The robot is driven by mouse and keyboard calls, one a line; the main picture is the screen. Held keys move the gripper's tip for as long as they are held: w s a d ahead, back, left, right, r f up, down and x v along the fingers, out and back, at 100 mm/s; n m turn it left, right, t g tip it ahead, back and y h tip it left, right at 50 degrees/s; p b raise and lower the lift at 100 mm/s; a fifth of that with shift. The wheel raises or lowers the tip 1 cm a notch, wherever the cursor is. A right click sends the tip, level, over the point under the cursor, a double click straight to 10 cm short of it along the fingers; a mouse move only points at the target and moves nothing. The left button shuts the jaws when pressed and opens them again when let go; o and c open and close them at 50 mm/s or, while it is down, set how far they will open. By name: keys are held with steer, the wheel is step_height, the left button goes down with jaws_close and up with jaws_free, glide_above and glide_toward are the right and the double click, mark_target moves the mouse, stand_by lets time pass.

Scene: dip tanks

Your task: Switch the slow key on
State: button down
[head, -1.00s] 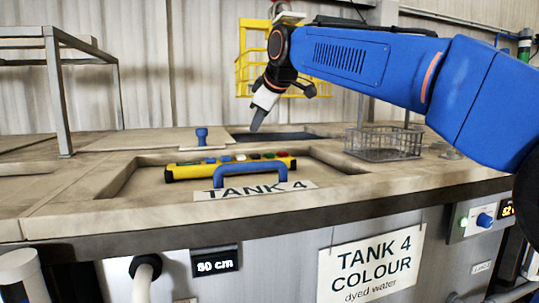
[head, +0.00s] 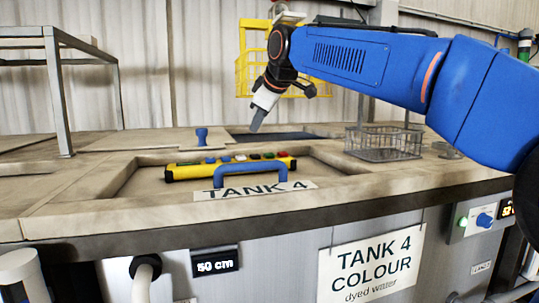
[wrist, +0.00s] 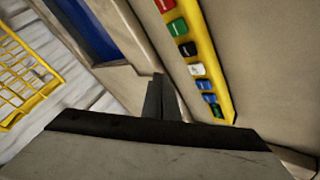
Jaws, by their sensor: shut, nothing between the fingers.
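A yellow key pendant (head: 181,174) lies in the recess of the tank 4 lid, behind a blue handle (head: 250,168). The pendant also shows in the wrist view (wrist: 206,48), with a row of keys: red (wrist: 165,5), green (wrist: 177,27), black (wrist: 188,48), white (wrist: 197,70), blue (wrist: 204,85) and others. Their lettering is too small to read, so I cannot tell which is the slow key. My gripper (head: 256,128) is shut and empty, pointing down above and behind the pendant. In the wrist view its fingertips (wrist: 158,80) appear beside the white key, apart from the pendant.
A wire basket (head: 384,144) stands on the deck at right. A yellow basket (head: 250,75) hangs behind my gripper. A blue knob (head: 201,136) stands behind the pendant's left part. A metal frame (head: 57,90) rises at left. The space above the pendant looks clear.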

mark_target(269, 155)
stand_by(0.3)
steer(key=shift+w+d+r+m+t+h, duration=0.2)
steer(key=shift+d+r+m+h, duration=0.55)
steer(key=shift+m, duration=0.3)
steer(key=shift+w+d+r+m+t+h, duration=0.2)
steer(key=shift+d+r+m+h, duration=0.3)
steer(key=shift+m+h, duration=0.45)
steer(key=shift+w+d+r+m+t+h, duration=0.1)
steer(key=shift+w+d+r+m+h, duration=0.15)
steer(key=shift+d+r+m+h, duration=0.65)
steer(key=shift+a+f, duration=0.25)
steer(key=shift+a, duration=0.15)
steer(key=shift+f, duration=4.4)
steer(key=shift+f, duration=0.85)
steer(key=shift+r, duration=0.85)
